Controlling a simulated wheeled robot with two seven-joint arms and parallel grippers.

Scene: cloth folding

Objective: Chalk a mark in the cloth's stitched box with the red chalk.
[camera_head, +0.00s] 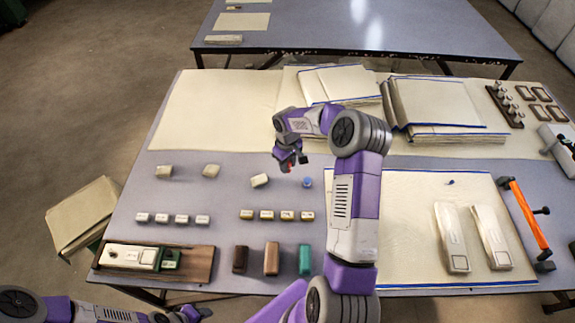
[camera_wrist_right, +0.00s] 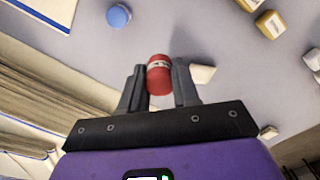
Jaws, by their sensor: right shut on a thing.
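The red chalk (camera_wrist_right: 158,76) is a short cylinder with a pale band, held between the fingers of my right gripper (camera_wrist_right: 161,84). In the head view the right gripper (camera_head: 288,163) hangs over the grey table, left of the cloth, and only a speck of red shows there. The cream cloth (camera_head: 404,220) with blue edge lines lies flat at the right, partly hidden by my right arm. I cannot make out the stitched box; a small dark blue spot shows near the cloth's top. My left gripper (camera_head: 188,314) is at the bottom left edge, its jaws unclear.
A blue chalk-like cylinder (camera_head: 307,182) stands just right of the right gripper. Pale blocks (camera_head: 260,180) and rows of small labelled pieces lie left. Two pale long objects (camera_head: 453,238) rest on the cloth. An orange-handled tool (camera_head: 528,218) lies beside it. Folded cloth stacks (camera_head: 437,105) stand behind.

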